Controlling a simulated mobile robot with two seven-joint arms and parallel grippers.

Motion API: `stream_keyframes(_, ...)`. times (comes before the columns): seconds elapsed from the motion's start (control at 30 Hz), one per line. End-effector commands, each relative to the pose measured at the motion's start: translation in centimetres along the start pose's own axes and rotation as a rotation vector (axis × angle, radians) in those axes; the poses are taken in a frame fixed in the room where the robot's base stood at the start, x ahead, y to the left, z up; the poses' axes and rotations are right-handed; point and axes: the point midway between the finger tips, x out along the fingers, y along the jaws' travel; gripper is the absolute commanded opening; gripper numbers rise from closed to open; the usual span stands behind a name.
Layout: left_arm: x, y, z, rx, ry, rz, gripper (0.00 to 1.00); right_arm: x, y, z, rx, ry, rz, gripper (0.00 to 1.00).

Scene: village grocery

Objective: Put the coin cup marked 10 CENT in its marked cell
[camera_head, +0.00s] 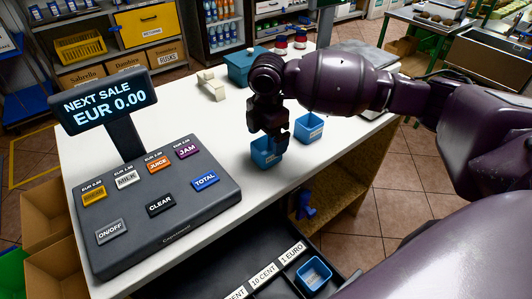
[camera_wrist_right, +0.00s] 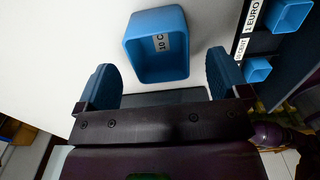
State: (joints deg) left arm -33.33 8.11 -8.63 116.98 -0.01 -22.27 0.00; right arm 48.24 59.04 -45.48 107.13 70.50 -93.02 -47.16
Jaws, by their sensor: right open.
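The 10 CENT coin cup is a blue open-topped square cup (camera_head: 265,152) on the white counter. In the wrist view its label on the cup (camera_wrist_right: 157,48) reads "10 C", the rest cut off. My right gripper (camera_head: 272,132) is above it in the head view, hiding part of its rim. In the wrist view the gripper (camera_wrist_right: 162,68) is open, its blue fingers apart on either side of the cup's near part. No grip on it shows. The "10 CENT" label (camera_head: 263,275) is on the open drawer; the dark cell beside it shows only partly. My left gripper is not in view.
Another blue cup (camera_head: 309,127) stands close to the right on the counter. A blue cup (camera_head: 314,272) sits in the drawer by the "1 EURO" label (camera_head: 292,254). The till panel (camera_head: 160,225) is to the left. A teal box (camera_head: 243,68) stands behind.

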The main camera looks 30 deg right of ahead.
Motion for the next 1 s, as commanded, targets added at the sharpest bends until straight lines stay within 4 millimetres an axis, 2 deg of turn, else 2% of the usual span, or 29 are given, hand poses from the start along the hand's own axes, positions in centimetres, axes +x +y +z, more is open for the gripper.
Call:
stream_keyframes(0.3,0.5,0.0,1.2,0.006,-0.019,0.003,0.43,4.3,0.0,-0.1,0.0,0.0,-0.006,0.94)
stream_keyframes(0.6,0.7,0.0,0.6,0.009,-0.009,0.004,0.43,4.7,0.0,-0.1,0.0,-0.001,-0.001,0.94)
stream_keyframes(0.9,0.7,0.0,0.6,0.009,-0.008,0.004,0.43,4.7,0.0,-0.1,0.0,-0.001,-0.002,0.48)
stream_keyframes(1.0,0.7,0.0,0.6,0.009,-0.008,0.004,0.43,4.7,0.0,-0.1,0.0,-0.001,-0.002,0.37)
